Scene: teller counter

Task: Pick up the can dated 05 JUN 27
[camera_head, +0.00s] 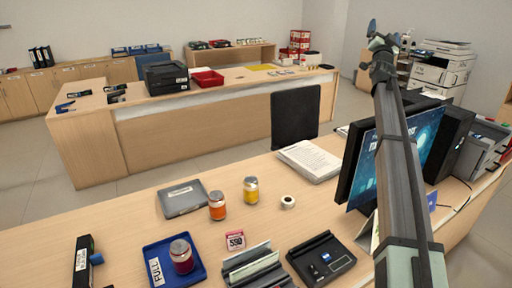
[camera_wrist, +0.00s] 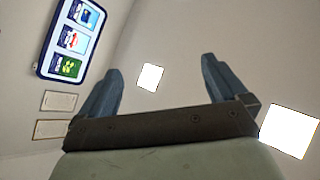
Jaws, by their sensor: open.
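Three cans with pale lids stand on the near counter (camera_head: 130,215) in the head view. An orange can (camera_head: 217,208) and a yellow can (camera_head: 251,192) stand upright on the bare wood, apart from each other. A dark red can (camera_head: 182,258) stands in a blue tray (camera_head: 156,246) with a label reading FULL. No date is legible on any can. My gripper (camera_head: 384,37) is raised high at the upper right, far from the cans. In the wrist view my gripper (camera_wrist: 160,86) is open and empty, facing the wall and ceiling.
A grey box (camera_head: 183,199) lies left of the orange can. A tape roll (camera_head: 288,202), papers (camera_head: 309,160), a pink-framed card (camera_head: 235,240) and a black terminal (camera_head: 322,260) are nearby. A monitor (camera_head: 365,170) stands right. The counter's left stretch is mostly clear.

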